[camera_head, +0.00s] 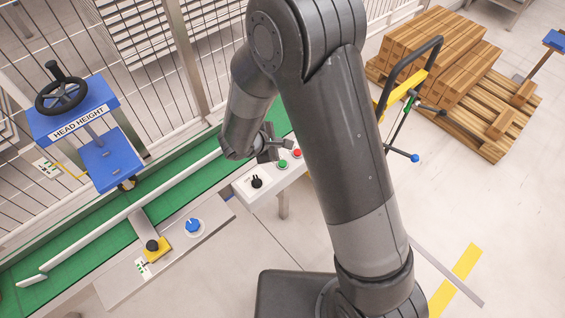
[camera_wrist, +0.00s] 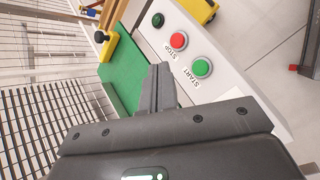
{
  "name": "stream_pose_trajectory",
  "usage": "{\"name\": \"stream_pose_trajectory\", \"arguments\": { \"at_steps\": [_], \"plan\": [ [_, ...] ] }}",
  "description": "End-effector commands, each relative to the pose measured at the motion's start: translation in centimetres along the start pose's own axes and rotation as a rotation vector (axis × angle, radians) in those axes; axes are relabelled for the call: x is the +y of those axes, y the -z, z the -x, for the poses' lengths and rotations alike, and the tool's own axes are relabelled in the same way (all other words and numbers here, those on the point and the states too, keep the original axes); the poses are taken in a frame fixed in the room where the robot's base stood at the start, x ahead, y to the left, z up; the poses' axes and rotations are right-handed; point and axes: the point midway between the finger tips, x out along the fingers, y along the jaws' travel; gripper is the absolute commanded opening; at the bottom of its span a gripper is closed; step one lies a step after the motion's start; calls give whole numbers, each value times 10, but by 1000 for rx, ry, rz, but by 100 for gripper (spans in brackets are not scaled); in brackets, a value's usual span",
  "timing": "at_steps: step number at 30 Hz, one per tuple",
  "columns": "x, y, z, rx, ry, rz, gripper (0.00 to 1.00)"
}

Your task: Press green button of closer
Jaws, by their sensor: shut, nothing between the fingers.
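A white control panel (camera_head: 272,183) stands beside the green conveyor in the head view. It carries a green button (camera_head: 283,164), a red button (camera_head: 297,153) and a black knob (camera_head: 257,181). In the wrist view the green button (camera_wrist: 202,67) is labelled START and the red button (camera_wrist: 179,41) is labelled STOP. My gripper (camera_head: 270,147) is just left of the green button in the head view. In the wrist view my gripper (camera_wrist: 160,72) is shut and empty, with its fingertips left of the green button and apart from it in the picture.
The green conveyor (camera_head: 58,281) with a white rail runs along the fence. A blue HEAD HEIGHT handwheel unit (camera_head: 75,112) and a panel with a blue knob (camera_head: 193,227) are at left. Pallets with boxes (camera_head: 440,60) stand at upper right. The floor at right is mostly clear.

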Motion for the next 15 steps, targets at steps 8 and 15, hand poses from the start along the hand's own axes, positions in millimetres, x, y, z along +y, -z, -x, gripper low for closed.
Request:
{"name": "stream_pose_trajectory", "arguments": {
  "at_steps": [8,15],
  "plan": [
    [-21,19,-27,-2,3,3,0],
    [-34,34,-47,0,1,2,0]
  ]
}}
